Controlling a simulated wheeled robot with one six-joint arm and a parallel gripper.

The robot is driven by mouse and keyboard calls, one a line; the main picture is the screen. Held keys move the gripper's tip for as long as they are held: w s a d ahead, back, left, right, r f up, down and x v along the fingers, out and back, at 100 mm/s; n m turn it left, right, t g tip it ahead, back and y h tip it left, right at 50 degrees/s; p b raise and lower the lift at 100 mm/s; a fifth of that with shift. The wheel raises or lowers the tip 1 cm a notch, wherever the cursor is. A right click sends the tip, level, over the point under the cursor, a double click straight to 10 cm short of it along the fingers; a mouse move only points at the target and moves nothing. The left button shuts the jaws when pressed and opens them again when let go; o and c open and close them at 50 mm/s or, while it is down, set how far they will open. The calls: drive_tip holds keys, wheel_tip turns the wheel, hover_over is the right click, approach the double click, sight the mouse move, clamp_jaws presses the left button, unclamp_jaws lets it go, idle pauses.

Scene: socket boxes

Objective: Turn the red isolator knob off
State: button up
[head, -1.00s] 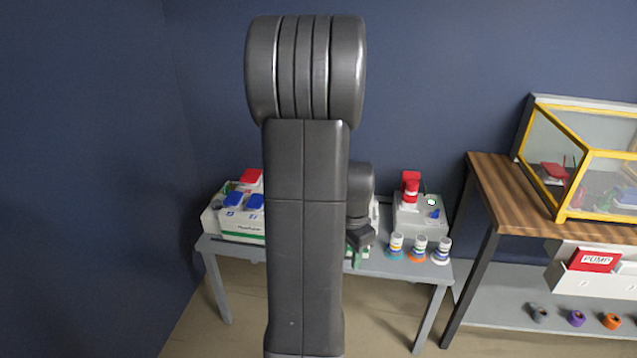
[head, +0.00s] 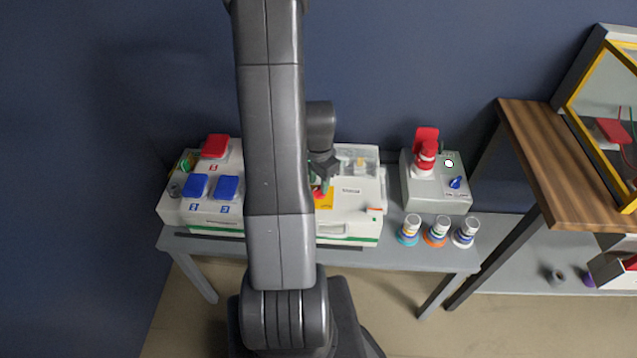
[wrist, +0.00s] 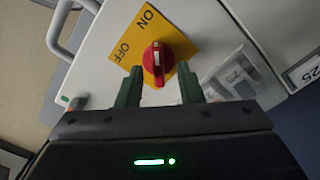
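The red isolator knob (wrist: 157,60) sits on a yellow plate (wrist: 180,40) printed ON and OFF, on the face of a white box (head: 352,212). Its white line runs roughly up and down in the wrist view, with its upper end towards ON. My gripper (wrist: 159,70) has its two green fingers apart. They are on either side of the knob's lower part in the wrist view, with visible gaps, and I cannot tell how deep they reach. In the head view my arm hides much of the box, and only a little red of the knob shows.
Red and blue socket covers (head: 227,187) are on the left of the bench. A grey box (head: 438,196) with a red plug and a blue switch is at right, behind several ringed posts (head: 437,232). A wooden table (head: 560,160) stands further right.

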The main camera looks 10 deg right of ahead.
drive_tip(key=shift+s+f, duration=0.1)
drive_tip(key=shift+f, duration=0.5)
clamp_jaws()
